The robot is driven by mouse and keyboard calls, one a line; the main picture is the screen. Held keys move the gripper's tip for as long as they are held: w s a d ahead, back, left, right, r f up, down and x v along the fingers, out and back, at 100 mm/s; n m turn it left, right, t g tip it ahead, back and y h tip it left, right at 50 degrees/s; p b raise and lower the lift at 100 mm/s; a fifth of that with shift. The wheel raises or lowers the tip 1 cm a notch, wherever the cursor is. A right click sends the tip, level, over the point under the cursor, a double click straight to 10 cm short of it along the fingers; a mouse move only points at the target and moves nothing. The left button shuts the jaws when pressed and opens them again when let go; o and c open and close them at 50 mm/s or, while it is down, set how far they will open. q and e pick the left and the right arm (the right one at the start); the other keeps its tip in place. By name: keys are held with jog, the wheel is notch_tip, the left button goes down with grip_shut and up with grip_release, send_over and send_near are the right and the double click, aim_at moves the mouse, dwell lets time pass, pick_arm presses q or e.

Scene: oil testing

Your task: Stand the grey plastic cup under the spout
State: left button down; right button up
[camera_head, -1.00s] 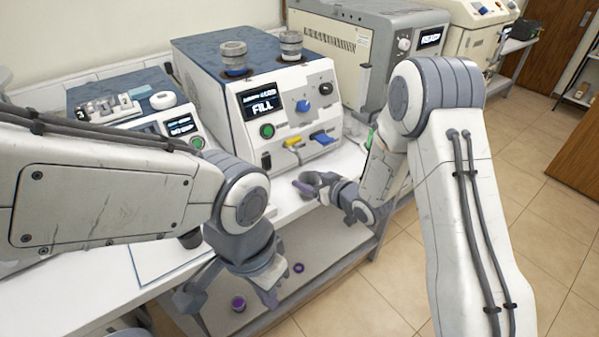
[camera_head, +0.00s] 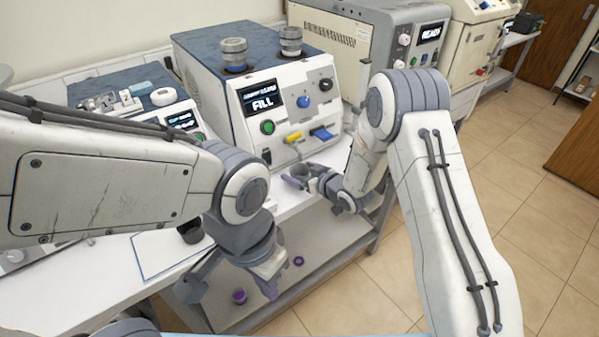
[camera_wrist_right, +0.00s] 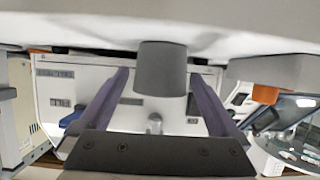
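The grey plastic cup (camera_head: 301,171) is in my right gripper (camera_head: 303,177), in front of the machine with the FILL screen (camera_head: 262,103). In the right wrist view the cup (camera_wrist_right: 162,68) stands between the two purple fingers, which are close to its sides. A yellow-handled tap (camera_head: 293,137) and a blue-handled tap (camera_head: 321,133) are on the machine's front, behind and above the cup. The spout opening itself is not clear. My left gripper (camera_head: 232,289) is open and empty at the table's front, its fingers well apart.
A dark cup (camera_head: 190,232) stands on the white table, partly behind my left arm. A smaller instrument (camera_head: 180,121) stands left of the FILL machine, a large one (camera_head: 335,50) right.

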jog(key=shift+r, duration=0.15)
jog(key=shift+s+d+r, duration=0.1)
jog(key=b+v, duration=0.2)
jog(key=v, duration=0.9)
jog(key=s+r+g+h, duration=0.2)
jog(key=s+g, duration=0.1)
jog(key=s, duration=0.7)
jog(key=s+a+r+g+h, duration=0.1)
jog(key=s+r+g+h, duration=0.1)
jog(key=s, duration=0.9)
jog(key=s+r+g+h, duration=0.2)
jog(key=s+g, duration=0.3)
jog(key=s, duration=0.5)
jog(key=shift+s+a+r+g+h, duration=0.3)
jog(key=shift+a+r+g+h, duration=0.1)
jog(key=shift+r, duration=0.3)
jog(key=shift+w+d, duration=0.1)
